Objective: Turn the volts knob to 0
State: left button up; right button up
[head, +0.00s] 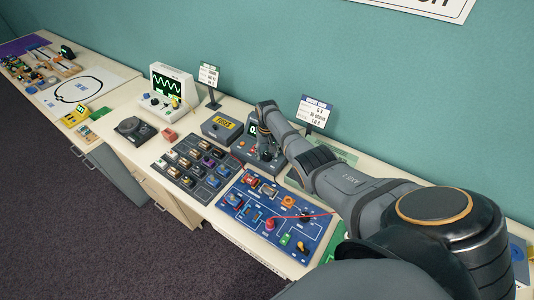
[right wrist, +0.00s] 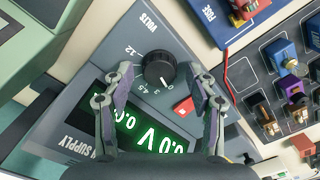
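The grey power supply (right wrist: 75,125) fills much of the right wrist view, and it shows in the head view (head: 262,158) partly behind my right arm. Its black volts knob (right wrist: 158,70) sits on the panel below the word VOLTS, with a printed scale around it. A small pale mark shows at the knob's rim near the low numbers. My right gripper (right wrist: 161,76) is open, with one finger on each side of the knob and a gap on both sides. My left gripper is not in view.
A red button (right wrist: 183,106) is close to the right finger. A blue circuit board (head: 250,213) and a dark board of parts (head: 185,170) lie in front of the supply. A sign (head: 314,112) stands behind.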

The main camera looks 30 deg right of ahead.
aim_at(267, 155)
notch_tip(267, 155, up, 12)
dwell(0.6)
dwell(0.4)
